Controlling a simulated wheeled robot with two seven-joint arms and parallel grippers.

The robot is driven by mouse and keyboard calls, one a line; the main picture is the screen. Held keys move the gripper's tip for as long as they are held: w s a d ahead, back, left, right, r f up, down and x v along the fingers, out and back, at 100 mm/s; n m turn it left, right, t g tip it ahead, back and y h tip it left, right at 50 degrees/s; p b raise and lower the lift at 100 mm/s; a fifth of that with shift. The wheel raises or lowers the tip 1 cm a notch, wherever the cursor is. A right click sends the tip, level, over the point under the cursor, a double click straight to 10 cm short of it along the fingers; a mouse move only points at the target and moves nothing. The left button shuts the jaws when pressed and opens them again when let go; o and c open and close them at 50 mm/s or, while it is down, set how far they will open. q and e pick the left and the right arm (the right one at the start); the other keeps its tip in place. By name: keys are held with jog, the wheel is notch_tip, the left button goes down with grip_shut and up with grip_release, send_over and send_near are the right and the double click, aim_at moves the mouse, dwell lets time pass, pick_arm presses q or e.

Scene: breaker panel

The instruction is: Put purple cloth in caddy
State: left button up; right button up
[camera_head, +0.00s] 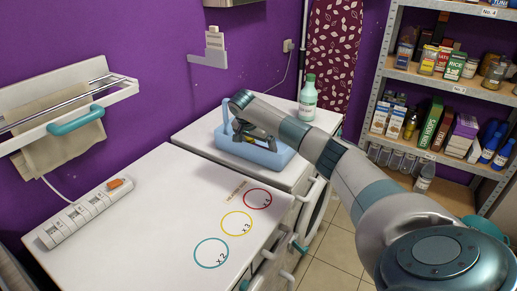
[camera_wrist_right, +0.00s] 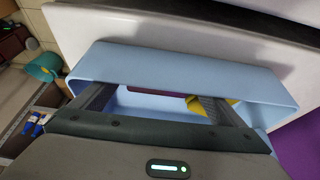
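The light blue caddy (camera_head: 270,157) stands on the white top at the back, beside the wall, and fills much of the right wrist view (camera_wrist_right: 170,68). My right gripper (camera_head: 250,132) is over the caddy. In the right wrist view its two fingers (camera_wrist_right: 160,98) are spread apart, reaching down at the caddy's opening, with nothing held between them. Between the fingertips a narrow dark purple patch (camera_wrist_right: 168,94) shows inside the caddy; it may be the purple cloth, but most of it is hidden. A yellow item (camera_wrist_right: 212,108) lies next to it. My left gripper is not in view.
A green-white bottle (camera_head: 308,97) stands behind the caddy. The near white top (camera_head: 150,215) has three coloured rings, clear of objects, and a power strip (camera_head: 85,212) at its left. A rail (camera_head: 70,105) with beige cloth hangs on the wall. Stocked shelves (camera_head: 440,80) stand at right.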

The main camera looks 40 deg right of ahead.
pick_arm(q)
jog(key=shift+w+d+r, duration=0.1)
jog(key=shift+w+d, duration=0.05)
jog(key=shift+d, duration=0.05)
pick_arm(e)
jog(key=shift+r, duration=0.1)
jog(key=shift+r, duration=0.15)
jog(key=shift+a+r, duration=0.15)
jog(key=shift+r, duration=0.2)
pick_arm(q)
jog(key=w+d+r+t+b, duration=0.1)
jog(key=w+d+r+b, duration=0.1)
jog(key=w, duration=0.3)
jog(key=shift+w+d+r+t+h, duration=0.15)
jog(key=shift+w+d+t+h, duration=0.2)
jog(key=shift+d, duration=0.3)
pick_arm(e)
jog(key=v, duration=1.1)
jog(key=shift+s+a, duration=0.1)
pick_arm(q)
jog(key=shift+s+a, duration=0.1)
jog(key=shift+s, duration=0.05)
